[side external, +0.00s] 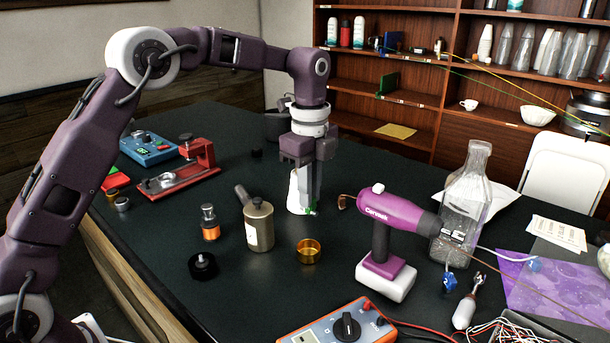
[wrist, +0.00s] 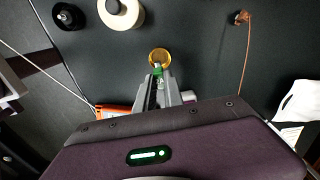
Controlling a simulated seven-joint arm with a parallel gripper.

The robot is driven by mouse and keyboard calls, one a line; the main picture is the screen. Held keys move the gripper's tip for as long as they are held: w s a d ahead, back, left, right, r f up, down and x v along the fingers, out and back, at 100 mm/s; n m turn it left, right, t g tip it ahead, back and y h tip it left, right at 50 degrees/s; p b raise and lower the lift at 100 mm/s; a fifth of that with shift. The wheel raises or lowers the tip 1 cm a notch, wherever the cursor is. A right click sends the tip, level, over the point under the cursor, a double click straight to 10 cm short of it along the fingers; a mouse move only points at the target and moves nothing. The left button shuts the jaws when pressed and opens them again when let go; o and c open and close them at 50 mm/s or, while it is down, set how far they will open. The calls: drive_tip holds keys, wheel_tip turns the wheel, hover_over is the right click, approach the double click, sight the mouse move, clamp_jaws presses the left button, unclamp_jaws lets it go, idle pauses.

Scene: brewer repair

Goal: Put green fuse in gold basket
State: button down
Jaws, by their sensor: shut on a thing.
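The green fuse (side external: 311,210) is a small green piece at the tips of my gripper (side external: 311,206), which is shut on it. It also shows in the wrist view (wrist: 158,71), between the fingertips (wrist: 158,79). The gold basket (side external: 308,252) is a small round open cup standing on the dark table. In the side view it is in front of the gripper and below it in the picture. In the wrist view the gold basket (wrist: 159,54) lies just beyond the fuse, and the two nearly overlap. The height of the fuse above the table is hard to tell.
A metal canister with a handle (side external: 258,226) stands left of the basket. A purple drill (side external: 381,235) stands to its right. An orange multimeter (side external: 338,326) lies in front. A white cone-shaped thing (side external: 294,192) is behind the gripper. Table around the basket is clear.

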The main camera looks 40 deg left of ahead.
wheel_tip(320, 180, down, 11)
drive_tip(key=shift+f, duration=0.1)
idle(0.5)
drive_tip(key=c, duration=1.4)
unclamp_jaws()
drive_tip(key=shift+o, duration=0.2)
wheel_tip(320, 180, up, 7)
drive_tip(key=shift+r, duration=0.1)
